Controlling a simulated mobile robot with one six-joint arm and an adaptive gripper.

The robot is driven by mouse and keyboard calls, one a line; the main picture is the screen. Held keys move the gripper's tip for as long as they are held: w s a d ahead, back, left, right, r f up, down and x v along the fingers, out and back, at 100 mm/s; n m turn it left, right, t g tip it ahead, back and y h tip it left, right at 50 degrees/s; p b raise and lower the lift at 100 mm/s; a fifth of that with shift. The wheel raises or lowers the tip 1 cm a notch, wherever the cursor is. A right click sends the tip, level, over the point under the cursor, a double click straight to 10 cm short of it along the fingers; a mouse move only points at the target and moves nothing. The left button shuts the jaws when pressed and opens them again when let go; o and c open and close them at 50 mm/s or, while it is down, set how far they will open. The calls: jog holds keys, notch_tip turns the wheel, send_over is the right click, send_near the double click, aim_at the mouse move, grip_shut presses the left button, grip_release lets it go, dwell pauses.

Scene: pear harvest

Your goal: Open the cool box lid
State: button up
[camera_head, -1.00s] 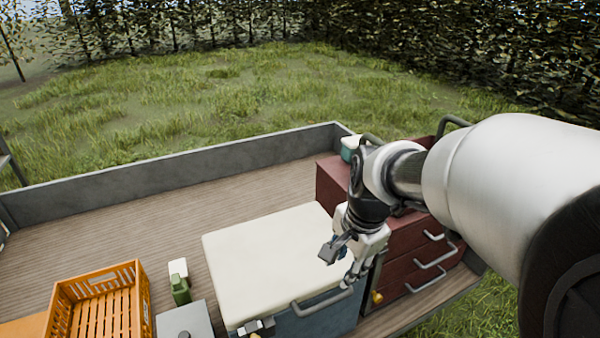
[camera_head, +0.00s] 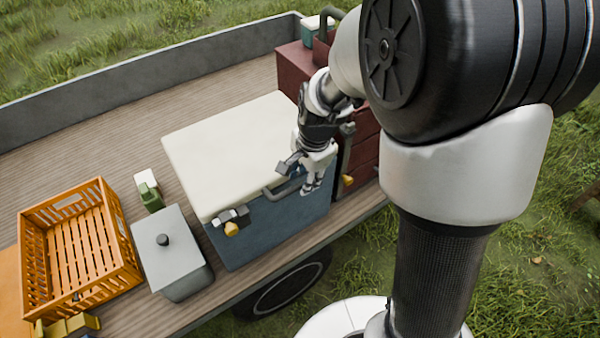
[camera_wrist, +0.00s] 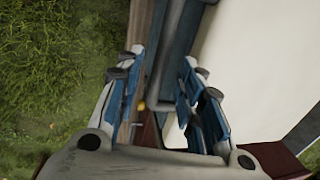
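The cool box has a cream lid (camera_head: 235,145), which lies shut on its blue body (camera_head: 265,230). A grey handle (camera_head: 275,193) runs along the lid's front edge. My gripper (camera_head: 298,175) is at the right end of this handle, pointing down. In the wrist view my gripper (camera_wrist: 160,62) has its blue-padded fingers apart. A dark blue-grey part of the box front or handle lies between or beyond them; I cannot tell which, nor whether the fingers touch it. The lid (camera_wrist: 255,55) fills the right of that view. A grey latch-like part with a yellow piece (camera_head: 231,228) sits at the front left.
A red drawer cabinet (camera_head: 294,66) stands close to the right of the box. The wooden bed (camera_head: 110,130) behind is clear.

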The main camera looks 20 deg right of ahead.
jog(key=shift+w+f, duration=0.2)
jog(key=shift+f, duration=0.7)
grip_shut()
